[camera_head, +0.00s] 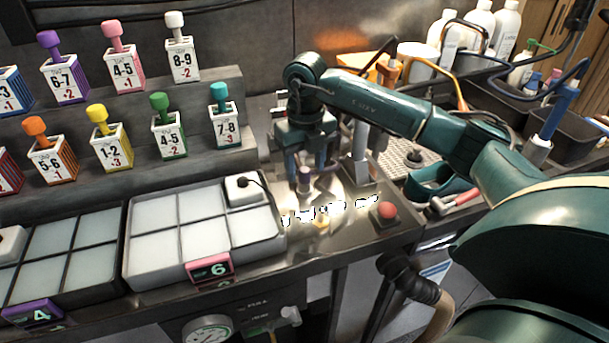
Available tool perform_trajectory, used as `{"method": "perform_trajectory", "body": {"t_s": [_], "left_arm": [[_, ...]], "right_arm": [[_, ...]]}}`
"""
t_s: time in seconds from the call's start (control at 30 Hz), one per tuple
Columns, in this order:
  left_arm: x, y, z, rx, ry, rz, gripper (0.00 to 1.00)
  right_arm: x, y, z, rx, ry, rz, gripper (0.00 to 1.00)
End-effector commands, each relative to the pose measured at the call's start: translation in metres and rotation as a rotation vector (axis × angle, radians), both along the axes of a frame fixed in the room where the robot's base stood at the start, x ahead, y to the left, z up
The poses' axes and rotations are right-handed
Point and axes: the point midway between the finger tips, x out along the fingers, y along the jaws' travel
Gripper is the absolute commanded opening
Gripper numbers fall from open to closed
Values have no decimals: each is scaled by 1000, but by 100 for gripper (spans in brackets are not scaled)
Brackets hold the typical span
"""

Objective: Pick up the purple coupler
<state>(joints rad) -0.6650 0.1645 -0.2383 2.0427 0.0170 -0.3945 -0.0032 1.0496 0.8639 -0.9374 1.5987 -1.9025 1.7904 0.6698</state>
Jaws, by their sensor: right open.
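A purple-topped piece (49,42) stands upright in a white block marked 6-7 on the upper shelf at the left. It is the clearest purple knob in view; I cannot tell for sure that it is the coupler. My right gripper (305,187) is open and points down over the metal bench, right of the lit tray. A small dark cylindrical shape shows between or behind its fingers; its colour and contact are unclear. My left gripper is not in view.
Similar pieces with pink (115,30), green (159,103) and other tops stand on two shelf steps. A lit tray (133,283) marked 6 lies in front. A red button (387,210) is on the bench; bottles (505,30) and dark bins stand at the back right.

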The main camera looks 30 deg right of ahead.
Motion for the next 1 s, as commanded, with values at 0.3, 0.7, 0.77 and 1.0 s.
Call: {"method": "perform_trajectory", "body": {"t_s": [0.3, 0.7, 0.77, 1.0], "left_arm": [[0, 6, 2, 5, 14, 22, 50], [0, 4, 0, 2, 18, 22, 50], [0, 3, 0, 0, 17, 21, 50], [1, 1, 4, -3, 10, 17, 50]], "right_arm": [[1, 1, -33, 0, 0, 1, 50], [1, 1, -33, 1, -1, 1, 33], [1, 1, -33, 1, 0, 1, 28], [1, 1, -32, 1, -1, 1, 8]]}}
